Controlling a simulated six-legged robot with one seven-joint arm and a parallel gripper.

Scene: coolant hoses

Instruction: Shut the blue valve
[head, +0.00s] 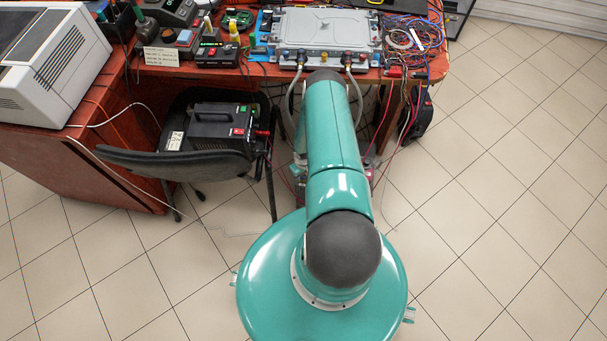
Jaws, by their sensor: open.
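A flat grey metal unit (325,28) lies on the red desk, with small fittings along its front edge. One dark fitting (302,57) at the left of that edge has a pale hose (290,98) hanging from it. Another fitting (347,58) to the right also carries a hose. Some fittings look bluish, but they are too small to tell which one is the blue valve or how it is turned. My teal arm reaches forward to just short of the unit's front edge. My gripper is hidden below or behind the arm.
The red desk (215,72) holds meters and tools at left and tangled wires (405,40) at right. A black chair (170,163) with a black power box (222,125) stands left of my arm. A white machine (50,60) is far left. The tiled floor at right is clear.

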